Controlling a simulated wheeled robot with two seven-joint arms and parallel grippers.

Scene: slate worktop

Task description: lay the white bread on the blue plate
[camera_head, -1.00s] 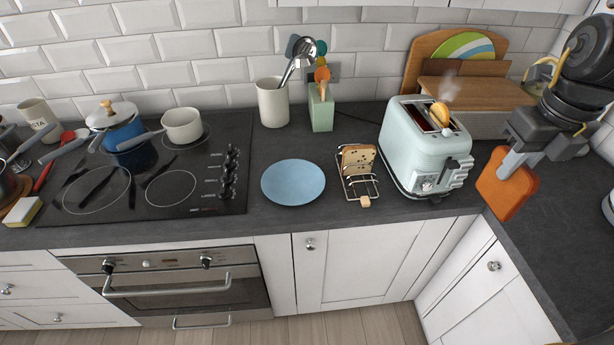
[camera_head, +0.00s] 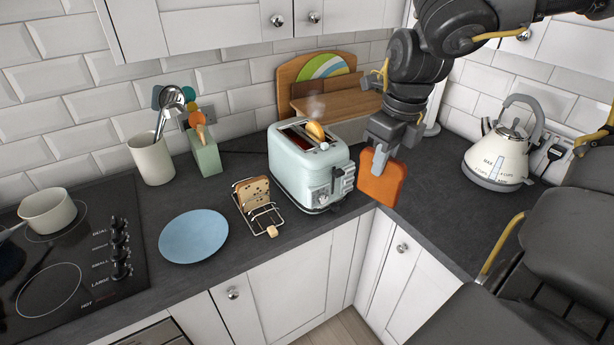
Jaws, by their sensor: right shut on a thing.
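The blue plate (camera_head: 194,236) lies empty on the worktop, left of the toast rack. My right gripper (camera_head: 384,156) is shut on the top of an orange-brown bread slice (camera_head: 382,180). It holds the slice upright near the inner corner of the worktop, right of the toaster and apart from the plate. A golden slice (camera_head: 316,131) sticks out of the toaster (camera_head: 310,168). A pale, dark-specked slice (camera_head: 251,193) stands in the wire rack (camera_head: 264,220). No slice looks plainly white. My left gripper is not in view.
The rack and toaster stand between the held slice and the plate. A utensil crock (camera_head: 152,160) and green block (camera_head: 205,155) stand behind the plate. The hob (camera_head: 75,260) with a white pot (camera_head: 47,211) is at left. A kettle (camera_head: 499,155) stands at right.

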